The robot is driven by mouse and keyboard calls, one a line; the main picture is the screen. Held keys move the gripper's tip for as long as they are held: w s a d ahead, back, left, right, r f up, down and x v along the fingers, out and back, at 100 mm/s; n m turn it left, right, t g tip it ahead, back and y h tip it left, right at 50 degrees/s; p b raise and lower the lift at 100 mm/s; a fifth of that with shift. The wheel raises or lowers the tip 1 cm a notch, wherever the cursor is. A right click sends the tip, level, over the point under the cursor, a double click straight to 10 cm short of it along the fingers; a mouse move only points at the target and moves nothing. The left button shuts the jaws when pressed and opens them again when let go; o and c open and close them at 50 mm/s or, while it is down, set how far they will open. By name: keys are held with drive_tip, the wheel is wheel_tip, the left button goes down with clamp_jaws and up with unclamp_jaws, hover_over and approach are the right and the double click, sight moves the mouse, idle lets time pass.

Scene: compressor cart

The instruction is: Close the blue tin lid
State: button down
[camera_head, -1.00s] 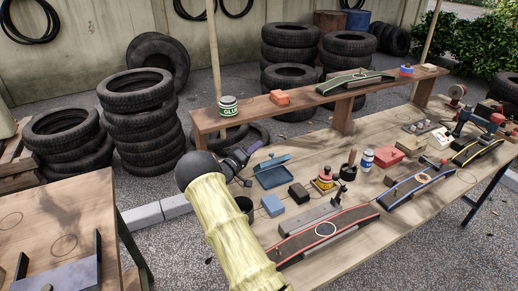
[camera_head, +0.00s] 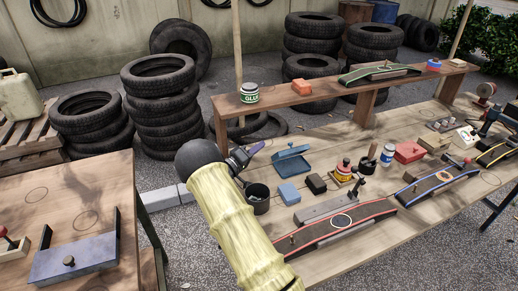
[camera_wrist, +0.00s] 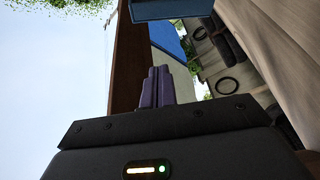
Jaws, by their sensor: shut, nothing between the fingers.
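The blue tin (camera_head: 293,168) sits on the workbench, left of its middle. Its lid (camera_head: 291,152) stands open, tilted up along the far side of the tin. My gripper (camera_head: 257,146) is shut and empty, just left of the lid and apart from it in the head view. In the wrist view the purple fingers (camera_wrist: 158,84) are together. Blue surfaces show beyond the fingertips there; I cannot tell which is the lid and which the tin body.
A dark cup (camera_head: 258,198) stands under my arm, near the tin. A blue block (camera_head: 289,194) and a black block (camera_head: 316,184) lie in front of the tin. The raised wooden shelf (camera_head: 330,95) runs behind it, with a glue jar (camera_head: 249,92) at its left end.

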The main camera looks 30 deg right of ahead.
drive_tip(key=s+a+r+n+t+y, duration=0.25)
drive_tip(key=s+a+t+y, duration=0.2)
drive_tip(key=a+y, duration=0.95)
drive_tip(key=s+a+g+y, duration=0.2)
drive_tip(key=s+g, duration=0.2)
drive_tip(key=s, duration=0.9)
drive_tip(key=s+a+g+y, duration=0.3)
drive_tip(key=s, duration=1.1)
drive_tip(key=shift+s+a+g, duration=0.15)
drive_tip(key=shift+g, duration=0.2)
drive_tip(key=shift+s+m, duration=0.1)
drive_tip(key=shift+m, duration=0.15)
